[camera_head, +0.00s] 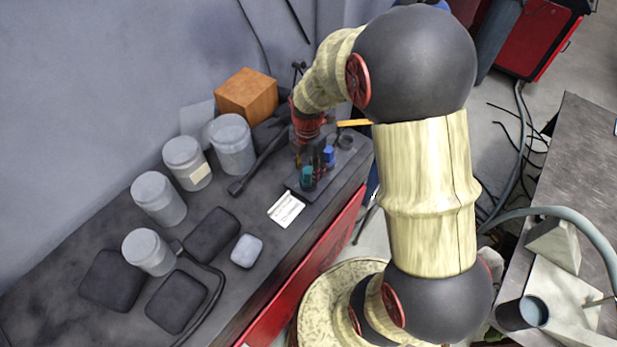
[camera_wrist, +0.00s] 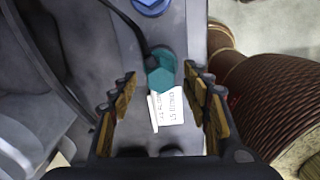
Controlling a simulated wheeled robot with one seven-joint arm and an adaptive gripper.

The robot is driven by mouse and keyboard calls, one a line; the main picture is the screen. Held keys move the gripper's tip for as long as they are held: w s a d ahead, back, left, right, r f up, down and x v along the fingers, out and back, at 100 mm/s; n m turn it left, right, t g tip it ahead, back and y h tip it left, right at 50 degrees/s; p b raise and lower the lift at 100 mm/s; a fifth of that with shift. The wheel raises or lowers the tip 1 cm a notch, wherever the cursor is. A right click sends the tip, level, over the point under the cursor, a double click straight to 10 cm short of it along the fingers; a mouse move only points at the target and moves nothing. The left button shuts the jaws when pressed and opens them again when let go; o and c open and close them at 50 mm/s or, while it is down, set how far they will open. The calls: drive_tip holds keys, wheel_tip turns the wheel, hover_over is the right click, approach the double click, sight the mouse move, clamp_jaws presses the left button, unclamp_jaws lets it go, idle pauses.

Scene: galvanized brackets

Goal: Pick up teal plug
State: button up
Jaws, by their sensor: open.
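The teal plug (camera_wrist: 161,72) has a hexagonal head and shows in the wrist view between and slightly beyond my open fingertips. In the head view the teal plug (camera_head: 307,175) stands on a dark plate at the bench's right edge. My gripper (camera_wrist: 160,92) is open and empty, with one finger on each side of the plug's line; I cannot tell its exact height above the plug. In the head view my gripper (camera_head: 312,155) is above the plate, partly hidden by its own wrist.
A blue plug (camera_head: 329,155) stands close by the teal one, and also shows in the wrist view (camera_wrist: 151,5). A printed white label (camera_head: 286,209) lies beside the plate. Several lidded jars, like this one (camera_head: 231,145), and an orange box (camera_head: 246,95) stand to the left.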

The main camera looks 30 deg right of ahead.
drive_tip(key=shift+d+f, duration=0.1)
drive_tip(key=shift+f, duration=0.6)
drive_tip(key=shift+c, duration=0.2)
drive_tip(key=c, duration=1.1)
clamp_jaws()
